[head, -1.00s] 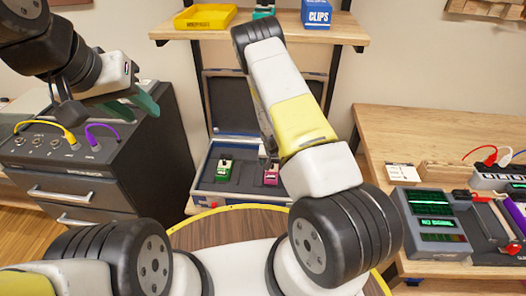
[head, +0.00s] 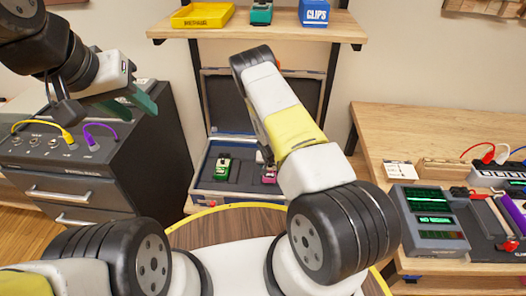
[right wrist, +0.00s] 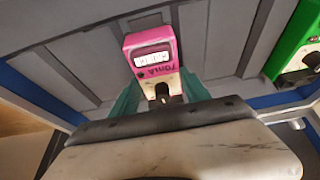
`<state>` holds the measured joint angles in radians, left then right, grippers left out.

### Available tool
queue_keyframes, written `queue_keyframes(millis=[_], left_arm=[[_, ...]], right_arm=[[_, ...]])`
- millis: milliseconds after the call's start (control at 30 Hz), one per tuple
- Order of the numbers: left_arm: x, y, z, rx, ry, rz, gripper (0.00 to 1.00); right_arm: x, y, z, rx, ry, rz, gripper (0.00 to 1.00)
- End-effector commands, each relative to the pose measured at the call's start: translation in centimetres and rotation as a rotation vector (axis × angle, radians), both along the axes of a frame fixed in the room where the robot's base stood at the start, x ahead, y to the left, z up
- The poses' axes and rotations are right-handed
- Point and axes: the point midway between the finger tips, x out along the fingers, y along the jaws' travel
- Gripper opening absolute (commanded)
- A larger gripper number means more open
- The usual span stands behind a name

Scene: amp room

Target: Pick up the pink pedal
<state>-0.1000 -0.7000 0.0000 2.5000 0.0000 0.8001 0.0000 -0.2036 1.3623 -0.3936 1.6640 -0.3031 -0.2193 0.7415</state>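The pink pedal (head: 269,175) sits in the open case (head: 232,193) on the right side, partly hidden by my right arm in the head view. In the right wrist view the pink pedal (right wrist: 152,52) shows its label and a dark knob. My right gripper (right wrist: 160,82) has its green fingers apart, one on each side of the pedal's near end. I cannot tell whether they touch it. In the head view the right fingers are mostly hidden behind the arm. My left gripper (head: 143,100) is open and empty, raised near the drawer cabinet.
A green pedal (head: 222,168) lies left of the pink one in the case, also in the right wrist view (right wrist: 297,45). A drawer cabinet (head: 105,170) stands left. A shelf (head: 210,32) hangs above the case. A wooden bench (head: 430,125) with devices stands right.

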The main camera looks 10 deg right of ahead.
Motion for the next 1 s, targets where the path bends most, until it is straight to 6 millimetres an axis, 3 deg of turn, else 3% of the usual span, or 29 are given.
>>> queue_keyframes(millis=[33,233,267,667,1000], left_arm=[[0.0,0.0,0.0,0.000,0.000,0.000,0.36],[0.0,0.0,0.0,0.000,0.000,0.000,0.36],[0.0,0.0,0.0,0.000,0.000,0.000,0.36],[0.0,0.0,0.0,0.000,0.000,0.000,0.36],[0.0,0.0,0.0,0.000,0.000,0.000,0.36]], right_arm=[[0.0,0.0,0.0,0.000,0.000,0.000,0.41],[0.0,0.0,0.0,0.001,0.000,0.000,0.01],[0.0,0.0,0.0,0.001,0.000,0.000,0.00],[0.1,0.0,0.9,0.001,-0.002,-0.001,0.00],[0.2,0.0,6.6,0.001,-0.006,-0.002,0.00]])
